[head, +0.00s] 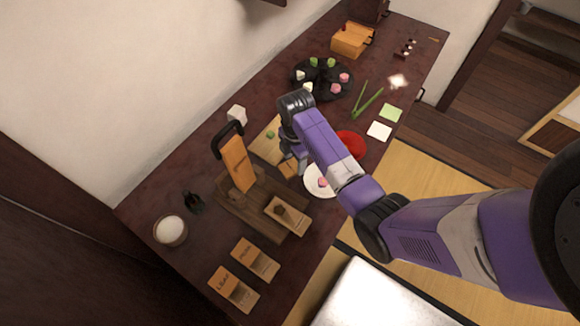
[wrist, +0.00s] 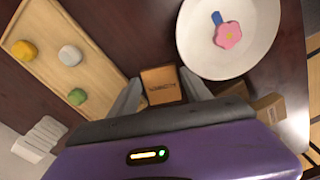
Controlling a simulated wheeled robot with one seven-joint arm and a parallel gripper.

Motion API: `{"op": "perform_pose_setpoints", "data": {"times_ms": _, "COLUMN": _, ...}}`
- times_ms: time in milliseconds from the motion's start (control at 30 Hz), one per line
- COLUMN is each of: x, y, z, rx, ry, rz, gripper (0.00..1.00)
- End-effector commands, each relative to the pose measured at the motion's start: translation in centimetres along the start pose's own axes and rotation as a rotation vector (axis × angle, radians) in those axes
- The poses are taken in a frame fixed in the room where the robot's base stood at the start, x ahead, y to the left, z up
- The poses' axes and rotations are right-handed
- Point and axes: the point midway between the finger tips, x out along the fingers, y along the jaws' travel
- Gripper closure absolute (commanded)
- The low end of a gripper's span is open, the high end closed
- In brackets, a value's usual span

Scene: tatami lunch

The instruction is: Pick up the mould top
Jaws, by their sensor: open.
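A small orange-brown wooden block (wrist: 161,85) with dark lettering lies on the dark table between my fingertips in the wrist view; it looks like the mould top, though I cannot be certain. In the head view an orange-brown piece (head: 288,168) shows just below my gripper (head: 292,155), partly hidden by it. My gripper (wrist: 160,92) is open, with one finger on each side of the block in the picture. I cannot tell whether the fingers touch it or how far above the table they are.
A white plate (wrist: 190,40) with a pink flower sweet (wrist: 229,35) is close on the right. A wooden board (wrist: 25,65) with several sweets is on the left. Light wooden pieces (wrist: 269,106) lie at right. An upright orange wooden piece (head: 238,163) stands left of my arm.

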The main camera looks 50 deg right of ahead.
Motion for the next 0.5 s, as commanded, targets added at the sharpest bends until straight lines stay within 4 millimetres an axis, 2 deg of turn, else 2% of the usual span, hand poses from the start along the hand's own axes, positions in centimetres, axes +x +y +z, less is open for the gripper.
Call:
{"op": "perform_pose_setpoints", "data": {"times_ms": 133, "x": 1.22, "y": -0.02, "z": 0.05, "rx": 0.001, "ry": 0.000, "rz": -0.001, "gripper": 0.44}}
{"op": "perform_pose_setpoints", "data": {"times_ms": 367, "x": 1.34, "y": 0.03, "z": 0.04, "rx": 0.001, "ry": 0.000, "rz": 0.002, "gripper": 0.44}}
{"op": "perform_pose_setpoints", "data": {"times_ms": 500, "x": 1.33, "y": 0.04, "z": 0.04, "rx": 0.001, "ry": 0.000, "rz": 0.002, "gripper": 0.69}}
